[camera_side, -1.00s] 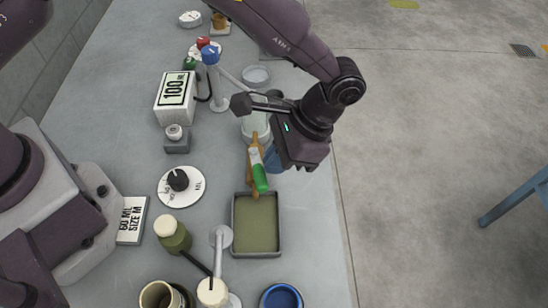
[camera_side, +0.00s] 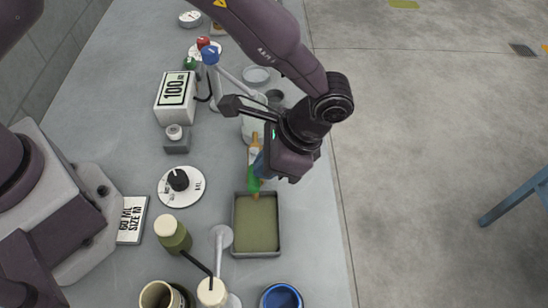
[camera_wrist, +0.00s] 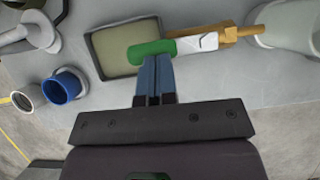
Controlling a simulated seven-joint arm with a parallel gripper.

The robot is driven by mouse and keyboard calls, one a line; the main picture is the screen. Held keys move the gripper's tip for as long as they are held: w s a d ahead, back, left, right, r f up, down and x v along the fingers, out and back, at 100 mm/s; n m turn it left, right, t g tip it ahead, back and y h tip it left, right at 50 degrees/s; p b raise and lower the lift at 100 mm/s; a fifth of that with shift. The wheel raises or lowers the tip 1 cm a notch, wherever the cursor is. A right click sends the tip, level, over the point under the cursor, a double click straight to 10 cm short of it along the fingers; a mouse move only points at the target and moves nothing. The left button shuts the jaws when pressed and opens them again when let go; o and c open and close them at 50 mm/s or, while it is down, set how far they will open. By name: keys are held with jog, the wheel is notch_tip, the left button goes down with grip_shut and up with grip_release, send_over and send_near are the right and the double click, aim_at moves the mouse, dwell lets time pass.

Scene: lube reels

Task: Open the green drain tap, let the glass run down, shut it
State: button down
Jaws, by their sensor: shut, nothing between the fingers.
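The drain tap has a brass body (camera_side: 254,140) and a lever with a green grip (camera_side: 253,183). In the wrist view the green grip (camera_wrist: 150,50) and white lever section (camera_wrist: 195,43) lie roughly in line with the brass spout (camera_wrist: 228,34). The glass (camera_side: 249,128) stands behind the tap, partly hidden by my arm; its level cannot be read. It also shows at the wrist view's upper right (camera_wrist: 280,28). My gripper (camera_side: 260,168) is shut and empty, its blue fingertips (camera_wrist: 153,62) against or very near the grip's side.
A dark-rimmed tray with an olive floor (camera_side: 257,225) sits below the lever end. A blue cup (camera_side: 281,298), an olive bottle (camera_side: 173,236) and a white dial (camera_side: 190,187) stand nearby. The bench's right edge is close to my gripper.

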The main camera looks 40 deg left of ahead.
jog(key=shift+s+a+f, duration=0.15)
jog(key=shift+a+f, duration=0.15)
jog(key=shift+a, duration=0.05)
jog(key=w+d+f+v, duration=0.1)
jog(key=w+v, duration=0.2)
jog(key=v, duration=1.1)
